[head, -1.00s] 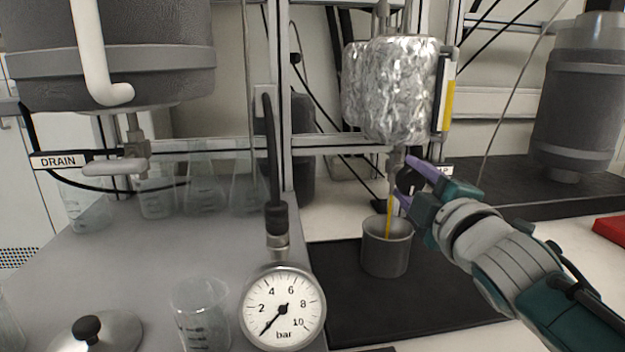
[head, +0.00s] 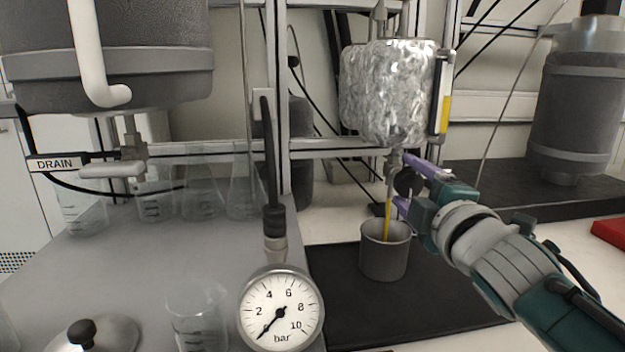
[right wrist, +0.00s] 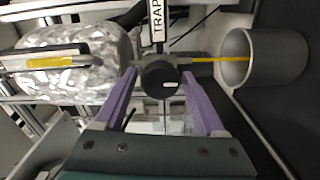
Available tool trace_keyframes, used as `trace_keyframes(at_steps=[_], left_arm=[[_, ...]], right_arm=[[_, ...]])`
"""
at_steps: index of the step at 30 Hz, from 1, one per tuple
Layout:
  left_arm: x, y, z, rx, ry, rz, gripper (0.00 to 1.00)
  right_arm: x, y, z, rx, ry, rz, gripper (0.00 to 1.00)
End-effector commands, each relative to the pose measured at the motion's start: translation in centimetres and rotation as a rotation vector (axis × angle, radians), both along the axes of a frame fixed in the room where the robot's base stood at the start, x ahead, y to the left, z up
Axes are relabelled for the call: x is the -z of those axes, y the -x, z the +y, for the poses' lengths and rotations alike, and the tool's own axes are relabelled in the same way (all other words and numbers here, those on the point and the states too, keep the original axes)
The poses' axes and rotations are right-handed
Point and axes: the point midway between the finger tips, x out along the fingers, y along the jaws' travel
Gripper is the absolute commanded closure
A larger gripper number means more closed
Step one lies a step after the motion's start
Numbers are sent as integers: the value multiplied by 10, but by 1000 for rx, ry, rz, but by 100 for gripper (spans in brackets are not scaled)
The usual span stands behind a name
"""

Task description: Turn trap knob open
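The round black trap knob (head: 405,182) sits on the thin outlet pipe under the foil-wrapped trap (head: 388,95). It also shows in the right wrist view (right wrist: 160,78), next to a label reading TRAP (right wrist: 157,18). My right gripper (head: 410,184) is open, with its purple fingers on either side of the knob. In the right wrist view (right wrist: 159,80) small gaps show between knob and fingertips. A yellow stream (head: 388,215) runs from the outlet into a grey cup (head: 384,258). My left gripper is not in view.
A pressure gauge (head: 281,308) stands in front, its needle near zero. A DRAIN valve handle (head: 112,170) and several glass vessels are at left. The cup stands on a black mat (head: 430,308). A grey vessel (head: 570,115) stands at right.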

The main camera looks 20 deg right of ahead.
Motion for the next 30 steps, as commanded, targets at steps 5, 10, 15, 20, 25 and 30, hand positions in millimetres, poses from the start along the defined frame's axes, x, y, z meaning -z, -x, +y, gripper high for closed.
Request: trace_keyframes(at_steps=[5,10,15,20,25,30], left_arm=[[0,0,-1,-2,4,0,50],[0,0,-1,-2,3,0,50],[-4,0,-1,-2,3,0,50],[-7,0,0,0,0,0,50],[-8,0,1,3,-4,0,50],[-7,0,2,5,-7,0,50]], right_arm=[[0,0,0,0,-2,0,16],[0,1,0,0,-2,0,16],[0,16,4,0,-2,3,16],[0,45,11,0,-3,2,16],[0,75,18,1,-2,2,16],[1,93,22,1,-2,1,16]])
